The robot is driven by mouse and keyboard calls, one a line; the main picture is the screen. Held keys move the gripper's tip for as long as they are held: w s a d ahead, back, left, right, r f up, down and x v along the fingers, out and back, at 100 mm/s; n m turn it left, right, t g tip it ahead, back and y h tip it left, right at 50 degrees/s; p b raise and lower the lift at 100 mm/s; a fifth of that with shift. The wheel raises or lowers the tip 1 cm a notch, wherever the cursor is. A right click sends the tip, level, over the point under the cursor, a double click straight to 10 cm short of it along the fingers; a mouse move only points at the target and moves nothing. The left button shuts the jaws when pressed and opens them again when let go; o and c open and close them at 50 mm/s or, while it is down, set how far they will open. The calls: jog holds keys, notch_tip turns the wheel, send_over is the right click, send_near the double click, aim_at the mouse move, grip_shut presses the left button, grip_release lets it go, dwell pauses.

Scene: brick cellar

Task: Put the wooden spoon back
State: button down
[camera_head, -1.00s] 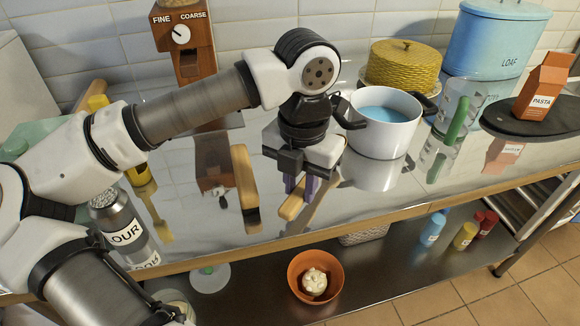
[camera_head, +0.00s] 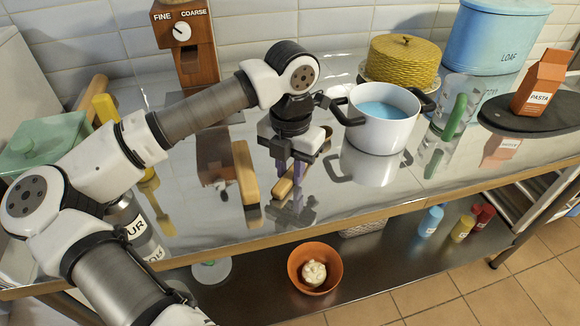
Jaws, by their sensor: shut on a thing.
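My gripper (camera_head: 289,177) points down over the metal tabletop, in the middle of the view. Its purple fingers are shut on a slim pale wooden piece (camera_head: 284,186), which appears to be the wooden spoon. The piece slants from upper right to lower left and shows only in part; its far end is hidden behind the gripper. A reflection of the gripper shows on the tabletop below, apart from the fingers.
The metal table (camera_head: 375,192) has clear room in front of the white pot (camera_head: 384,130). A clear jar (camera_head: 460,107) stands right of the pot, a wooden grinder (camera_head: 186,55) at the back left. An orange bowl (camera_head: 334,265) is on the shelf below.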

jog(key=shift+f, duration=0.2)
jog(key=c, duration=1.2)
grip_release()
jog(key=shift+r, duration=0.1)
notch_tip(320, 180, up, 12)
jog(key=shift+r, duration=0.2)
jog(key=shift+w, duration=0.1)
